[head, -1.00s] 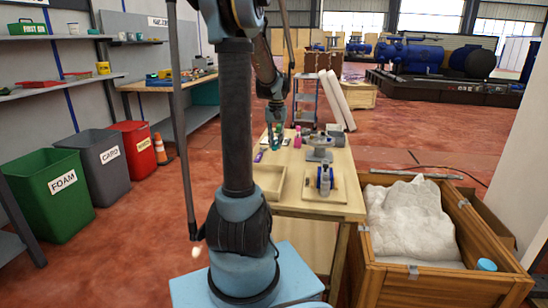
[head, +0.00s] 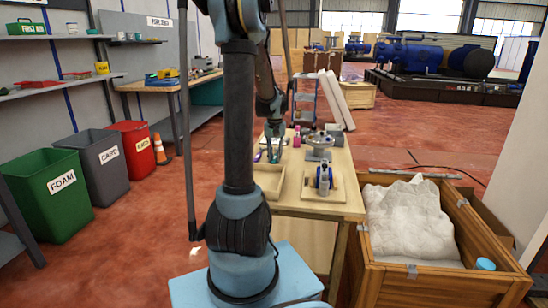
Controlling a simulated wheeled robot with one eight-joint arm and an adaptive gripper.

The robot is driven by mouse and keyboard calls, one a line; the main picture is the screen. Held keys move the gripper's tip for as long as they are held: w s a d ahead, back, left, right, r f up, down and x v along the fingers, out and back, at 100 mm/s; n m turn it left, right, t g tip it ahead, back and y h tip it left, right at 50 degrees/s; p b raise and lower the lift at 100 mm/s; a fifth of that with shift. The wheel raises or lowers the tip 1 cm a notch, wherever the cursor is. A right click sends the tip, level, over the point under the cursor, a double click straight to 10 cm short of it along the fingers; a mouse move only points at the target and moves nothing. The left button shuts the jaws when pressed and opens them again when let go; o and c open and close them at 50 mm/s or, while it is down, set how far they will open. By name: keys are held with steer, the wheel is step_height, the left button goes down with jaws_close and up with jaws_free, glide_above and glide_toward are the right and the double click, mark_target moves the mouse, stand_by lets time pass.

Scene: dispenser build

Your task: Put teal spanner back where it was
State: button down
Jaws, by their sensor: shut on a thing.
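My gripper (head: 273,143) is at the far left part of the wooden table (head: 310,208), beyond the wooden tray. It is shut on a thin teal piece, which looks like the teal spanner (head: 273,157). The spanner hangs below the fingers, close to the tabletop. I cannot tell whether it touches the table. The spanner is small here and partly hidden by the fingers.
The wooden tray (head: 268,193) is at the table's near left. A blue and white assembly (head: 323,180) stands on a board beside it. A grey round fixture (head: 319,145) and a pink bottle (head: 297,140) are farther back. A crate (head: 447,284) stands at right.

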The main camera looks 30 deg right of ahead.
steer(key=c, duration=1.5)
jaws_free()
steer(key=shift+o, duration=0.2)
step_height(320, 180, up, 12)
steer(key=s+a+f+n+t, duration=0.1)
steer(key=s+a+n+t, duration=0.35)
steer(key=a, duration=1.15)
steer(key=s+a+f+n+t, duration=0.1)
steer(key=s+a+n+t, duration=0.3)
steer(key=a, duration=1.2)
steer(key=s+f+g, duration=0.6)
steer(key=s+f, duration=0.5)
steer(key=s, duration=0.4)
steer(key=shift+s+d+m, duration=0.25)
steer(key=shift+s+m, duration=0.15)
steer(key=shift+m, duration=0.05)
